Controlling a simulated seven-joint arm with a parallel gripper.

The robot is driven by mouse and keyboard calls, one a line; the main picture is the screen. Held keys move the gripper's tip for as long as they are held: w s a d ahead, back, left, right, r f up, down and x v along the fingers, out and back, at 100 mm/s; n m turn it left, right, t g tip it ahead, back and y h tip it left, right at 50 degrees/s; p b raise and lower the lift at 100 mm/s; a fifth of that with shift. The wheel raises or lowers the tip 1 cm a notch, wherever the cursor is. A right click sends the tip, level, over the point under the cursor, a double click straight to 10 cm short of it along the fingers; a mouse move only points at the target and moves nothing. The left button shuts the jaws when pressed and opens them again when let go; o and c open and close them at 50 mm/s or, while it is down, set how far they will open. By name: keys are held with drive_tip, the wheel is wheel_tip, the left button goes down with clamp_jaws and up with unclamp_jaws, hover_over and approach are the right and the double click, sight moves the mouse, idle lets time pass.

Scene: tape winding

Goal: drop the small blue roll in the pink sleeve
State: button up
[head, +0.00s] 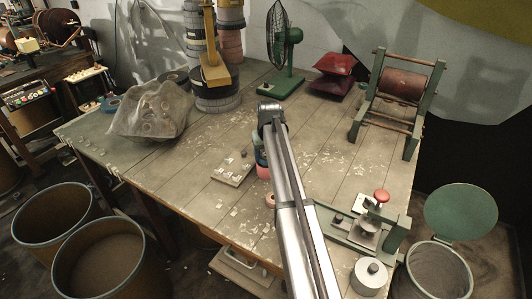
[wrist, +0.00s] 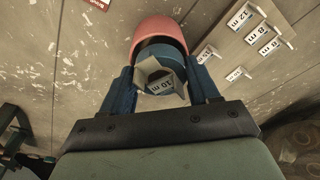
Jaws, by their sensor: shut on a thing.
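My gripper (wrist: 162,84) has its two blue fingers on either side of the small blue roll (wrist: 158,54) and is shut on it. In the head view, my gripper (head: 262,150) is over the middle of the table, with the pink sleeve (head: 263,172) just below, partly hidden by my arm.
A board with metre labels (head: 232,167) lies left of my gripper. A small pink ring (head: 270,200) is in front. A green clamp device (head: 365,228) and grey weight (head: 370,272) stand front right. A fan (head: 283,50) and bagged rolls (head: 150,112) are farther back.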

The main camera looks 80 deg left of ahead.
idle(0.9)
drive_tip(key=o, duration=1.3)
drive_tip(key=shift+r, duration=2.95)
